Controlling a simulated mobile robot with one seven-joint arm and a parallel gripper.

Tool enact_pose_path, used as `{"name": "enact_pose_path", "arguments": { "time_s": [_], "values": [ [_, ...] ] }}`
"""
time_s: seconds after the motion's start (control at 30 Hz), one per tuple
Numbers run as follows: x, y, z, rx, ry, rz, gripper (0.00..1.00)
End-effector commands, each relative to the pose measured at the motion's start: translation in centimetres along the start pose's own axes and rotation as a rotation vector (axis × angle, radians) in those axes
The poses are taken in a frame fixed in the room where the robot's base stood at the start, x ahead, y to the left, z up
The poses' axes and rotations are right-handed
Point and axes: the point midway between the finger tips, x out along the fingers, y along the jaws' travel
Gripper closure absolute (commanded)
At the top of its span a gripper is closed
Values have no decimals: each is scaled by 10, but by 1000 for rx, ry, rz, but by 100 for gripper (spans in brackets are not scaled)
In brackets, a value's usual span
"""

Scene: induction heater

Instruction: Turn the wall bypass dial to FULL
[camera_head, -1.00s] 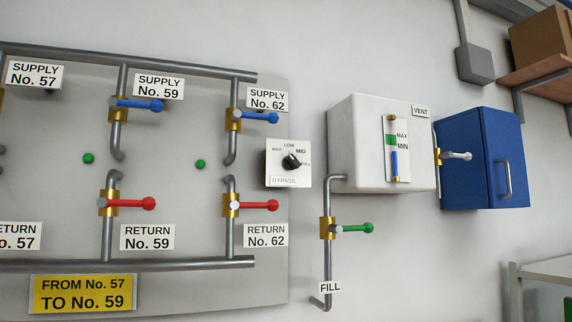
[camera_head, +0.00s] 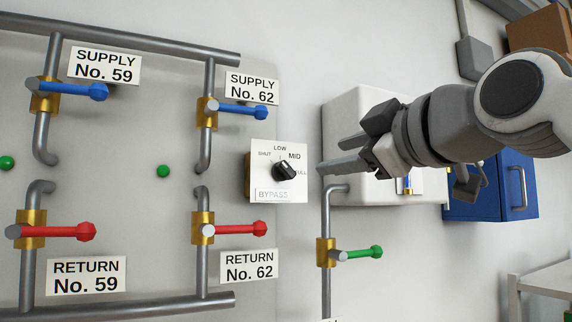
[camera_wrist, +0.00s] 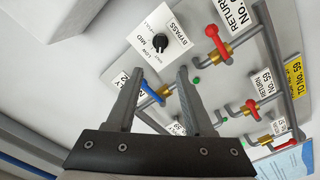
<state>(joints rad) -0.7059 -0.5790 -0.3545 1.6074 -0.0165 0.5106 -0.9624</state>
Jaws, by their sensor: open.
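The bypass dial is a white square plate (camera_head: 262,152) with a black knob (camera_head: 284,171) and the labels SHUT, LOW, MID and FULL. The knob seems turned toward the lower right, but its exact setting is hard to read. My gripper (camera_head: 331,157) is open and empty, just right of the dial in the head view, with its fingers pointing left. In the wrist view my gripper (camera_wrist: 160,72) has its two fingers spread. The knob (camera_wrist: 160,42) shows beyond the fingertips, between their lines and apart from them.
Left of the dial are pipes with blue (camera_head: 243,111) and red (camera_head: 240,229) valve handles. Below my gripper is a green fill handle (camera_head: 362,252) on a pipe. A white tank (camera_head: 345,110) and a blue cabinet (camera_head: 515,185) stand behind my arm.

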Motion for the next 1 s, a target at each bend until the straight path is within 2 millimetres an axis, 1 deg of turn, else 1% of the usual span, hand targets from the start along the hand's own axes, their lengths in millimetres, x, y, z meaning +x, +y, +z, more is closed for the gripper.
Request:
{"name": "enact_pose_path", "arguments": {
  "time_s": [0.17, 0.4, 0.6, 0.8, 1.0],
  "values": [
    [26, 0, -1, -3, -2, -3, 48],
    [78, 0, -2, -2, -3, -5, 48],
    [119, -1, -2, -2, -2, -4, 48],
    [147, -1, -2, 0, 0, -3, 48],
    [162, 0, 0, 2, 0, -3, 48]
  ]
}}
